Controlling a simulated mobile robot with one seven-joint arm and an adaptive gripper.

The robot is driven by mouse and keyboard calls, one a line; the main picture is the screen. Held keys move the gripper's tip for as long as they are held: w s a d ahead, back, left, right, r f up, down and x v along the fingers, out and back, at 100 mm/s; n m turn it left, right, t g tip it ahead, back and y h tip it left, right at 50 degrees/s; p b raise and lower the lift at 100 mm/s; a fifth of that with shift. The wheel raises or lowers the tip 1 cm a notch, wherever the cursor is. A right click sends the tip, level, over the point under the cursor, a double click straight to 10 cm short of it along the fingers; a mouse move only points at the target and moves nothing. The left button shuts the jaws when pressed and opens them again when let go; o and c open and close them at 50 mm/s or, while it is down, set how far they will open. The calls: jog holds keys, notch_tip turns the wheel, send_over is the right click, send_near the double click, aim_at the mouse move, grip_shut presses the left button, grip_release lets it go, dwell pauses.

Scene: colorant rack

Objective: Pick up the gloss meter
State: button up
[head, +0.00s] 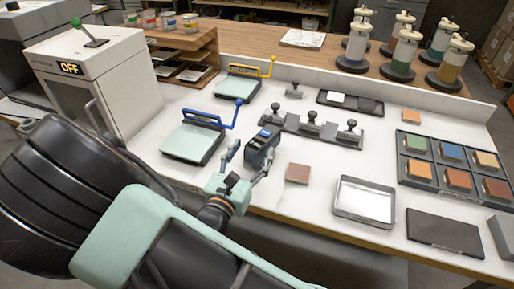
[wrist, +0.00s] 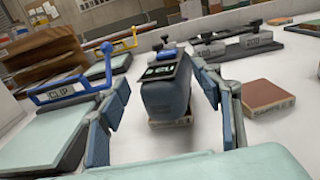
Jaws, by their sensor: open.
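The gloss meter (head: 262,148) is a dark, blocky handheld device with a small lit screen on top. In the wrist view the gloss meter (wrist: 166,98) is upright between the two fingers of my gripper (wrist: 160,88), with a visible gap on each side. My gripper is open and empty. A pale edge shows under the meter's base; I cannot tell whether it is part of the meter or a tile.
A blue-handled clip board press (head: 190,142) stands close on the left. A brown tile (head: 297,173) lies to the right, with a metal tray (head: 364,201) beyond it. A dark rail with weights (head: 310,129) is behind. The bench between meter and brown tile is clear.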

aim_at(257, 140)
jog(key=x, duration=0.4)
jog(key=shift+w+f, duration=0.15)
jog(key=shift+w, duration=0.1)
jog(key=c, duration=1.5)
grip_shut()
